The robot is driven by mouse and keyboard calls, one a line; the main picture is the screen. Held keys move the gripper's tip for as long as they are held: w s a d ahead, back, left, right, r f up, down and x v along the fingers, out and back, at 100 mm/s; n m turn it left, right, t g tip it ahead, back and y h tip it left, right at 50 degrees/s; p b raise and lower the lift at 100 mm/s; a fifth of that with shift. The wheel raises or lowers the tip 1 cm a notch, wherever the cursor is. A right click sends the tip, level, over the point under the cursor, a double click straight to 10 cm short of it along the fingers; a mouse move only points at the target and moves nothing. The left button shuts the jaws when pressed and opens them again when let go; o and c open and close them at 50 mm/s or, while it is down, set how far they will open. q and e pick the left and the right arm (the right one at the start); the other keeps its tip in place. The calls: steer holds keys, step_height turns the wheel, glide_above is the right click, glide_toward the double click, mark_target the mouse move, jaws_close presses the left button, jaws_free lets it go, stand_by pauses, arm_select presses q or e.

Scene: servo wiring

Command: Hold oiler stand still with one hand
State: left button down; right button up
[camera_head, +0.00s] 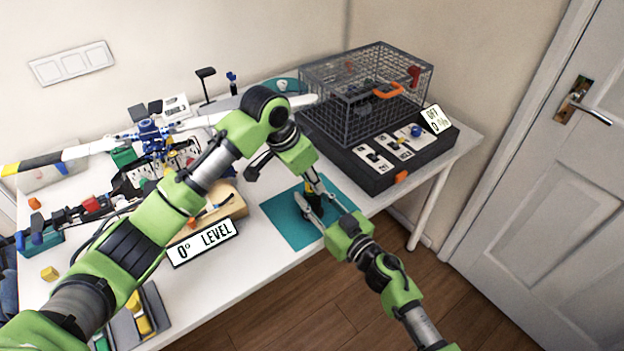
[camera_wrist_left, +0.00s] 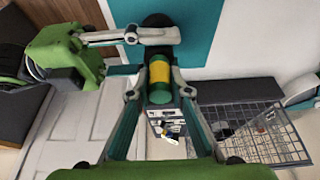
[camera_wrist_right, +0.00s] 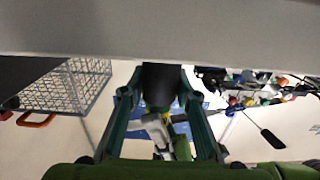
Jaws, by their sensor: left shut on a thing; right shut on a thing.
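The oiler stand (camera_head: 316,203) is a dark cylinder over the teal mat (camera_head: 282,222). My right gripper (camera_head: 318,212) is shut on it from the front right; in the right wrist view the dark stand (camera_wrist_right: 160,84) sits between both fingertips. The oiler (camera_wrist_left: 159,74), green with a yellow band, is in line with the stand. My left gripper (camera_wrist_left: 159,88) is shut on the oiler from above. The black stand end (camera_wrist_left: 157,20) shows just beyond it, beside my right gripper's fingers. How far the oiler sits inside the stand is hidden.
A wire cage (camera_head: 350,112) on a black box (camera_head: 385,180) stands at the right. A level sign (camera_head: 203,242), wooden block and cluttered model parts (camera_head: 150,135) lie to the left. The table's front edge is close to the mat.

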arm_select(q)
steer(key=shift+r, duration=1.65)
steer(key=shift+r, duration=1.9)
arm_select(e)
steer(key=o, duration=1.2)
